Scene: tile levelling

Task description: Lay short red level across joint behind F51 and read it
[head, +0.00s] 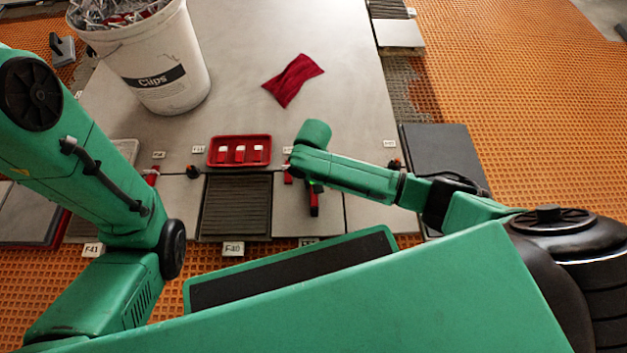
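A short red bar (314,203), which looks like the red level, shows below my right wrist, over the pale tile right of the dark ribbed bed. My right gripper (315,187) is mostly hidden behind its own wrist at the bar's upper end. I cannot tell whether its fingers are closed on the bar. The bar's contact with the tile and its reading are not visible. Small white labels (198,150) stand along the joint behind the front row; their print is too small to read surely, so I cannot pick out F51.
A red tray (239,164) with several red-and-white pieces lies behind the ribbed bed (236,205). A white Clips bucket (160,75) and a red cloth (293,80) stand on the large grey tile. Red clips with black knobs (191,171) sit along the joint.

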